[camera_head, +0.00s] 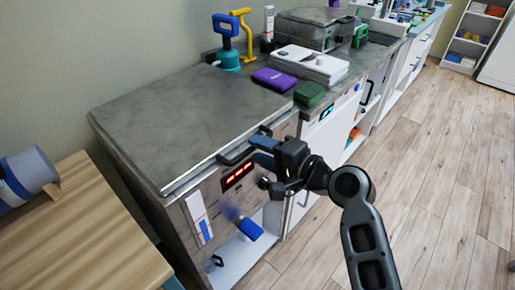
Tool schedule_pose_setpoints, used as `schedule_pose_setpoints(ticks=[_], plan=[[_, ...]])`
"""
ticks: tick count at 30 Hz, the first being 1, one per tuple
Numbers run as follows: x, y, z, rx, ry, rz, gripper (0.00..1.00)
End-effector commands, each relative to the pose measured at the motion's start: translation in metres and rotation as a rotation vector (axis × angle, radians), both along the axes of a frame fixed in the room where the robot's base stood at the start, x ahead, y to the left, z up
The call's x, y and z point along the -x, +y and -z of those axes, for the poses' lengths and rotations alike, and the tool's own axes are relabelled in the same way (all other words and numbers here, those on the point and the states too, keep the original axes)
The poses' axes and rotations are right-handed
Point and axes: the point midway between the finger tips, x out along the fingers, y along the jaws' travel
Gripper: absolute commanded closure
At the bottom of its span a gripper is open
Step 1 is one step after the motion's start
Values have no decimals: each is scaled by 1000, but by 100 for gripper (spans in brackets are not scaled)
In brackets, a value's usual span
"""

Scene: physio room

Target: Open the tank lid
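The tank (180,210) is a steel box with a red digital display on its front. Its flat grey metal lid (190,115) lies level on top, closed. A dark bar handle (235,156) sticks out from the lid's front edge. My gripper (258,150) reaches in from the right, its blue-tipped fingers at the handle's right part. I cannot tell whether the fingers touch the handle or close around it, since the gripper body hides part of it.
A wooden table (85,235) stands at the left. Right of the lid, the counter holds a green block (309,93), a purple pack (274,79), a white device (310,64) and a teal pump (228,60). The wooden floor (430,170) at the right is clear.

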Motion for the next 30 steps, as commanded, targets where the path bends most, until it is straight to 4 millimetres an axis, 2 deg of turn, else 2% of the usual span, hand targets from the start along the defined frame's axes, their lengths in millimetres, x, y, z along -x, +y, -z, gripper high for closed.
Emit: schedule_pose_setpoints(ticks=[5,13,25,30], plan=[[-7,9,3,1,0,0,61],[-8,10,3,2,0,1,61],[-7,10,3,2,0,1,99],[-7,10,3,2,0,1,100]])
